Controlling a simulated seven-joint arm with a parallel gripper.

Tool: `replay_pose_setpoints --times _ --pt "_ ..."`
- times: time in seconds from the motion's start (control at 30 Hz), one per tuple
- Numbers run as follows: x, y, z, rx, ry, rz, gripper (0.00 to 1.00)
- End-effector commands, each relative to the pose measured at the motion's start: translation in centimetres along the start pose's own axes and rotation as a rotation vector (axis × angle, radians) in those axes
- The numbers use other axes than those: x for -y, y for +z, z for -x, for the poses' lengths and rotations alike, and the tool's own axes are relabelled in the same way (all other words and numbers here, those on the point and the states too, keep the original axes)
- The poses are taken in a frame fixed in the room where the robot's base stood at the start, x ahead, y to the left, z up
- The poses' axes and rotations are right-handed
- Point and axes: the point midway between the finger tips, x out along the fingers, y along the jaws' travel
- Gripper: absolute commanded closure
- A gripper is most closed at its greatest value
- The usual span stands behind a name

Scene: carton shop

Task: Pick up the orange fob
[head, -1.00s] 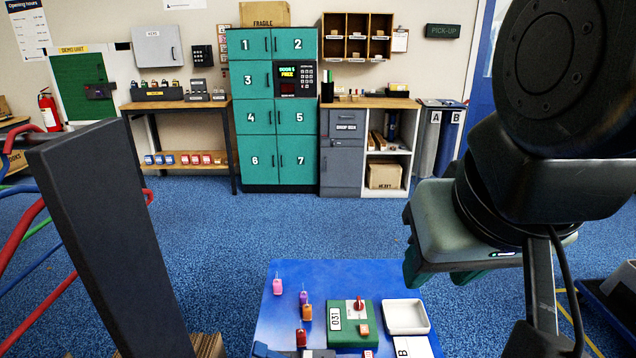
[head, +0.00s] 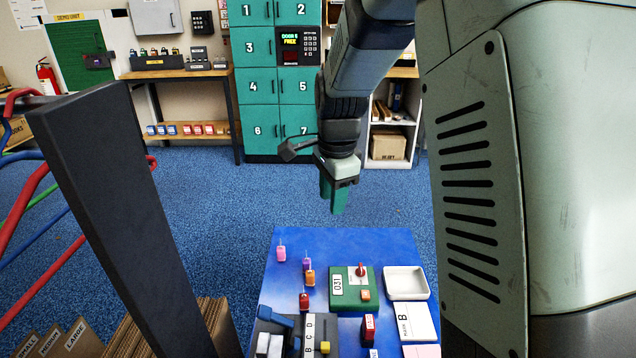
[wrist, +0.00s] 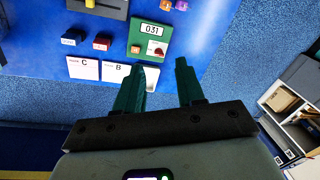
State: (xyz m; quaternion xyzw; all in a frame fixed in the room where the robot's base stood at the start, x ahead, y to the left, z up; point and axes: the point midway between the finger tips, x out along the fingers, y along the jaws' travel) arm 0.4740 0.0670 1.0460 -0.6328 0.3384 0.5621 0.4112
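The orange fob (head: 309,278) stands on the blue table (head: 345,243), just in front of a purple fob (head: 306,265) and left of a green board marked 031 (head: 338,304). In the wrist view the orange fob (wrist: 181,5) is cut by the top edge, beside the purple fob (wrist: 166,6). My gripper (head: 334,205) hangs above the table's far side, right of and away from the fob. In the wrist view its two green fingers (wrist: 161,66) are spread apart with nothing between them.
A pink fob (head: 281,253) stands farther back and a red fob (head: 304,301) nearer. A white tray (head: 406,283) lies right of the green board. Cards, blocks and a dark rack crowd the near side. The table's far strip is bare.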

Motion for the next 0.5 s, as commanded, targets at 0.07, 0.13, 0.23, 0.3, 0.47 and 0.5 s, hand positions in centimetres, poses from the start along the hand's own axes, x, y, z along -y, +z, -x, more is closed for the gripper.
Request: replay_pose_setpoints --times 0.07,0.13,0.23,0.3,0.47,0.5 --pt "1.6 0.6 -4.6 0.009 0.044 -0.108 0.62" --pt "2.5 1.1 -8.0 0.011 0.074 -0.207 0.62" --pt "3.3 1.8 -12.3 0.007 0.107 -0.322 0.62" --pt "3.5 2.2 -14.6 0.003 0.125 -0.384 0.62" --pt "3.7 2.7 -17.3 -0.003 0.144 -0.458 0.62" --pt "3.7 2.8 -17.8 -0.004 0.145 -0.465 0.62"
